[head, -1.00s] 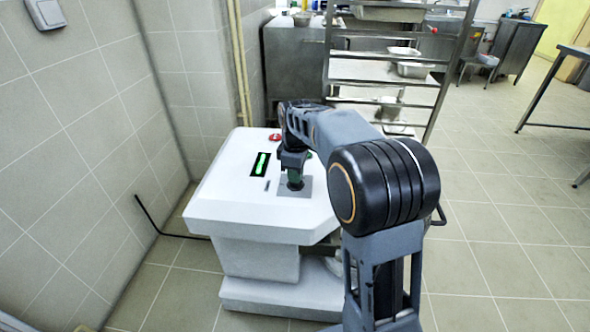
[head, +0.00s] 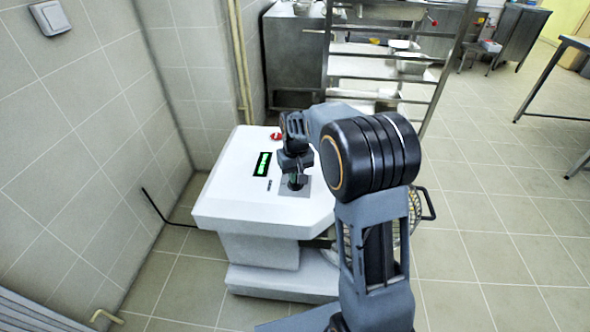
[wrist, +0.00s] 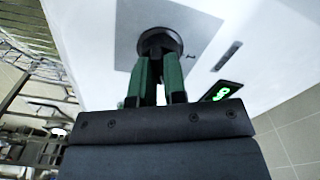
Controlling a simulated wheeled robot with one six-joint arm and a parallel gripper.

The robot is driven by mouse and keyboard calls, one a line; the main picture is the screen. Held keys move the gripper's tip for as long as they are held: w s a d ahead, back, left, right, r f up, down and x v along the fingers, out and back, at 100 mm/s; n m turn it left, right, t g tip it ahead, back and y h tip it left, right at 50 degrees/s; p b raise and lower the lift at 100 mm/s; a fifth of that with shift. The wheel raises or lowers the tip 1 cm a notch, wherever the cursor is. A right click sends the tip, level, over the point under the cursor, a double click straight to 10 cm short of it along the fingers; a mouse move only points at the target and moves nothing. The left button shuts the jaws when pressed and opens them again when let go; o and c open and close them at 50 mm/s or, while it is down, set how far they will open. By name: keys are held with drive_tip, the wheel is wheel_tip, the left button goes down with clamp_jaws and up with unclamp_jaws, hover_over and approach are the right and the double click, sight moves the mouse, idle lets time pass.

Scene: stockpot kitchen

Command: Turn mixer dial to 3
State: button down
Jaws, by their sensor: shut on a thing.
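The mixer (head: 228,205) is a white cabinet with a sloped top. Its round dark dial (wrist: 160,41) sits on a grey square plate (wrist: 128,25) in the wrist view. My gripper (wrist: 160,72) has green fingers that are shut on the dial. In the head view my gripper (head: 296,177) comes down on the plate and mostly hides the dial. A small black display (head: 262,164) with a green lit figure lies left of the dial. It also shows in the wrist view (wrist: 222,91), tilted and partly cut by my gripper, so I cannot read the figure surely.
A red button (head: 276,136) sits at the back of the mixer's top. A tiled wall (head: 90,140) stands close on the left. A metal rack (head: 380,65) stands behind. Open tiled floor (head: 490,240) lies to the right.

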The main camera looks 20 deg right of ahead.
drive_tip(key=m+p, duration=0.2)
drive_tip(key=m, duration=0.3)
drive_tip(key=shift+r+m, duration=0.15)
drive_tip(key=shift+m, duration=0.15)
drive_tip(key=m+p, duration=0.2)
drive_tip(key=m, duration=0.3)
drive_tip(key=shift+w+m, duration=0.1)
drive_tip(key=shift+m, duration=0.2)
drive_tip(key=c, duration=1.2)
unclamp_jaws()
drive_tip(key=shift+o, duration=0.2)
wheel_tip(320, 180, up, 14)
drive_tip(key=p, duration=0.2)
drive_tip(key=shift+f, duration=0.2)
